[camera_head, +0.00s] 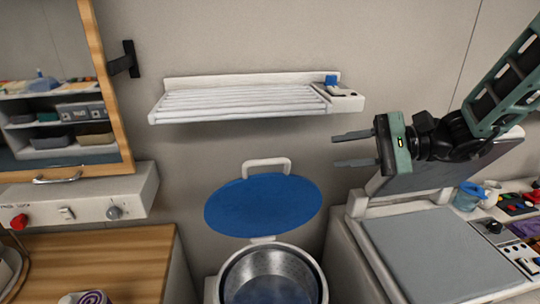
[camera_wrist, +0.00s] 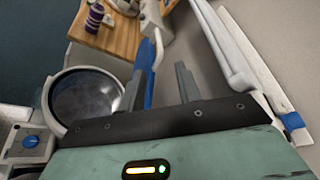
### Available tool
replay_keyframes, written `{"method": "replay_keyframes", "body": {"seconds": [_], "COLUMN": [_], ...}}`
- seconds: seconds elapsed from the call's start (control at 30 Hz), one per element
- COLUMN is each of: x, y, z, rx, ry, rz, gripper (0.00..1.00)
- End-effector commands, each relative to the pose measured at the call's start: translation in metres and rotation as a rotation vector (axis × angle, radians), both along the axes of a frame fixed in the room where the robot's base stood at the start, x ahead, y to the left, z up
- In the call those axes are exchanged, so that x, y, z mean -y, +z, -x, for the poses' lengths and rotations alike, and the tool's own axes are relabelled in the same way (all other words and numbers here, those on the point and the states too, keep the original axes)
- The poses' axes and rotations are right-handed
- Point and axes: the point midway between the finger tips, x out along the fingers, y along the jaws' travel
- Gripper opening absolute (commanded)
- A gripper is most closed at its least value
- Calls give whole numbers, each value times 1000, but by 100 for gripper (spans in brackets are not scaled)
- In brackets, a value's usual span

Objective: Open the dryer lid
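The dryer lid is a blue oval disc (camera_head: 262,206) with a white handle (camera_head: 266,166) at its top edge. It stands tilted up against the wall, open, behind the round metal drum (camera_head: 238,278). In the wrist view the lid (camera_wrist: 156,50) shows nearly edge-on, with the open drum (camera_wrist: 88,98) to its left. My gripper (camera_head: 334,150) is open, its two fingers apart with nothing seen between them. It is in the air to the right of the lid and above it in the head view, apparently not touching it.
A white slatted rack (camera_head: 240,101) is on the wall above the lid. At right a white unit (camera_head: 350,255) has a grey top and a raised panel (camera_head: 440,175) just below my arm. A wooden counter (camera_head: 105,262) and an overhead cabinet (camera_head: 97,60) are at left.

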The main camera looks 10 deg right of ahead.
Motion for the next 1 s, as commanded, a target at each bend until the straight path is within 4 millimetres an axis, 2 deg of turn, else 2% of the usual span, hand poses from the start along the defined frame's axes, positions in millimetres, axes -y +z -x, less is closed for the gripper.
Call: {"method": "replay_keyframes", "body": {"seconds": [0.7, 0.83, 1.0], "x": [-130, -144, -153], "y": [-32, -36, -40], "z": [-40, -46, -49], "rx": [-8, -5, -5], "ry": [8, 6, 5], "rz": [3, 2, 3], "gripper": [34, 34, 34]}}
